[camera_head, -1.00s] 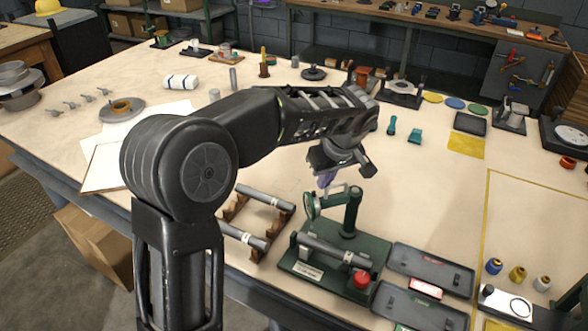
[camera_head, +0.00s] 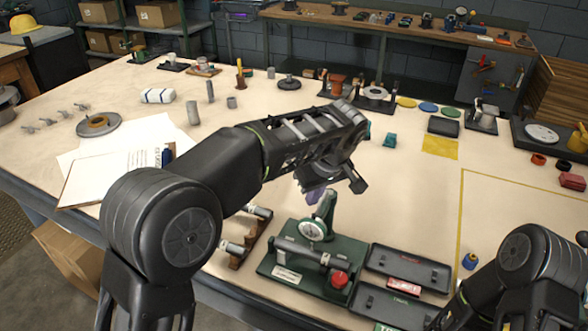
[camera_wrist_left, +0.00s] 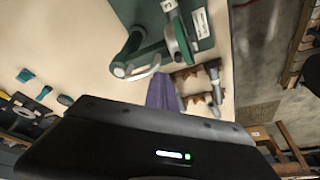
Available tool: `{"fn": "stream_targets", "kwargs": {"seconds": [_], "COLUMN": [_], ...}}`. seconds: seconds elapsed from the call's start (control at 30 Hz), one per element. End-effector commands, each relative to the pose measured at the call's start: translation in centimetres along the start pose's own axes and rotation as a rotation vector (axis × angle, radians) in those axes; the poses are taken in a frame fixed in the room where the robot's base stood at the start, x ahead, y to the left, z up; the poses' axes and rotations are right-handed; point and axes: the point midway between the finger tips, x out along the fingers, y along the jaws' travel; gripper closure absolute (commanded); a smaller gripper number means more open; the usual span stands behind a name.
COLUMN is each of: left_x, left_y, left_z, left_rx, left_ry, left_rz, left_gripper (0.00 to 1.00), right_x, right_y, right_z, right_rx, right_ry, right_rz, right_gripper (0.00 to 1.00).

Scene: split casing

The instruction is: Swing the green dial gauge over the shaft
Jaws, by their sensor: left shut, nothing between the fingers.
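The green dial gauge (camera_head: 313,229) has a round white face turned toward the head camera. It hangs from a green post (camera_head: 329,205) on a green fixture base (camera_head: 266,265). The dial appears above the grey shaft (camera_head: 300,250), which lies across the fixture. My left gripper (camera_head: 317,198) is shut and empty, its purple fingers just above and behind the dial. In the left wrist view the purple fingers (camera_wrist_left: 163,95) lie close to the gauge assembly; I cannot tell whether they touch it. My right arm shows at lower right, but its gripper is out of view.
Wooden stands with shafts (camera_head: 250,237) stand left of the fixture. Two dark trays (camera_head: 408,266) lie to its right. A red knob (camera_head: 339,279) sits at the fixture's front right.

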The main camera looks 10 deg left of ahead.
Motion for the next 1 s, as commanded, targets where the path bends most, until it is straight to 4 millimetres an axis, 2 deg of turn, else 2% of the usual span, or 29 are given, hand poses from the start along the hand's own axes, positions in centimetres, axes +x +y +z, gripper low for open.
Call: {"fn": "stream_targets", "kwargs": {"seconds": [0.1, 0.67, 0.83, 1.0], "left_x": [-0.1, -0.1, 0.4, 1.0], "left_y": [0.3, 0.4, -0.6, -2.4], "left_z": [0.6, 0.8, -0.5, -2.9], "left_rx": [0.006, 0.010, 0.007, 0.002], "left_ry": [-0.007, -0.012, -0.011, -0.006], "left_rz": [0.002, 0.004, 0.003, 0.002], "left_gripper": [1.00, 1.00, 1.00, 1.00], "right_x": [0.1, 0.1, 0.2, 0.4], "right_y": [0.0, 0.0, 0.1, 0.1], "right_z": [0.0, 0.0, 0.0, -0.1], "right_rx": [0.000, -0.001, -0.001, -0.001], "right_ry": [0.000, 0.001, 0.001, 0.001], "right_rz": [-0.001, 0.000, -0.001, -0.001], "right_gripper": [0.64, 0.64, 0.64, 0.64]}}
